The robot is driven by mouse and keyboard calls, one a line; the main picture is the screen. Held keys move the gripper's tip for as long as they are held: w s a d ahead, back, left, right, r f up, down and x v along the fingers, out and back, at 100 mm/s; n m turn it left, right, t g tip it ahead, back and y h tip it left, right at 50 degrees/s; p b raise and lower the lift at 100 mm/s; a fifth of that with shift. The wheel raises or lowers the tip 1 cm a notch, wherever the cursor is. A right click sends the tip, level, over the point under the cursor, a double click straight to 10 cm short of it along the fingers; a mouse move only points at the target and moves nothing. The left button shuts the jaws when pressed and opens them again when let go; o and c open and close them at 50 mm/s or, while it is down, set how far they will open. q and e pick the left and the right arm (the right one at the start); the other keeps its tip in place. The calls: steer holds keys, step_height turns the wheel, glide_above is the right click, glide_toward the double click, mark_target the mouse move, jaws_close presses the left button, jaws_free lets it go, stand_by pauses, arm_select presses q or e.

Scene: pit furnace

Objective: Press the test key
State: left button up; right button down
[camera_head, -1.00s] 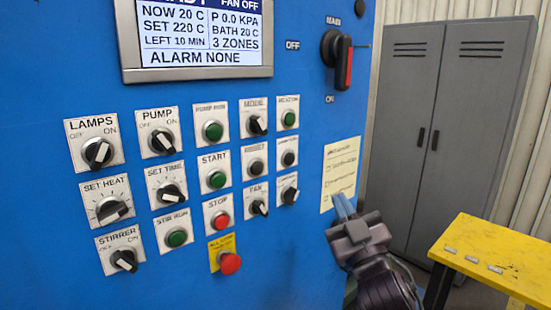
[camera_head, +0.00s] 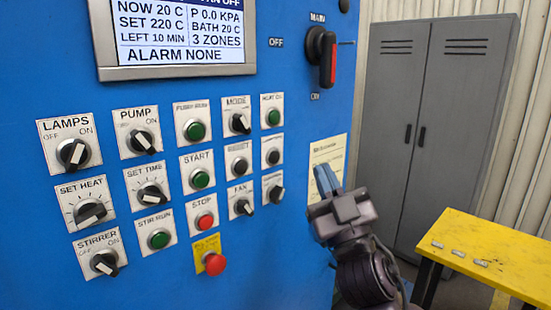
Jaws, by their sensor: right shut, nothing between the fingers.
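The blue control panel (camera_head: 150,90) fills the left and middle of the view with rows of knobs and push buttons. A black button (camera_head: 273,157) sits at the right end of the middle row under a label too blurred to read. Another black button, marked RESET (camera_head: 239,165), is left of it. I cannot read the word TEST on any key. My right gripper (camera_head: 326,180) is shut and empty, its blue fingertips pointing up, right of the buttons and in front of a paper sheet. It appears apart from the buttons. My left gripper is not in view.
A red emergency knob (camera_head: 215,264) sticks out low on the panel. The main switch handle (camera_head: 328,58) juts out above the paper sheet (camera_head: 334,153). A yellow table (camera_head: 490,250) with small metal pieces stands at right, before a grey cabinet (camera_head: 430,130).

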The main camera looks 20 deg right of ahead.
mark_target(275, 157)
steer(key=w+a+b, duration=0.1)
steer(key=w+a, duration=0.1)
steer(key=w, duration=0.5)
steer(key=shift+w+a+b, duration=0.3)
steer(key=shift+w+a, duration=0.1)
stand_by(0.9)
stand_by(0.9)
steer(key=shift+w, duration=0.1)
steer(key=shift+w+a, duration=0.1)
steer(key=shift+w, duration=0.2)
steer(key=shift+w, duration=0.1)
stand_by(0.4)
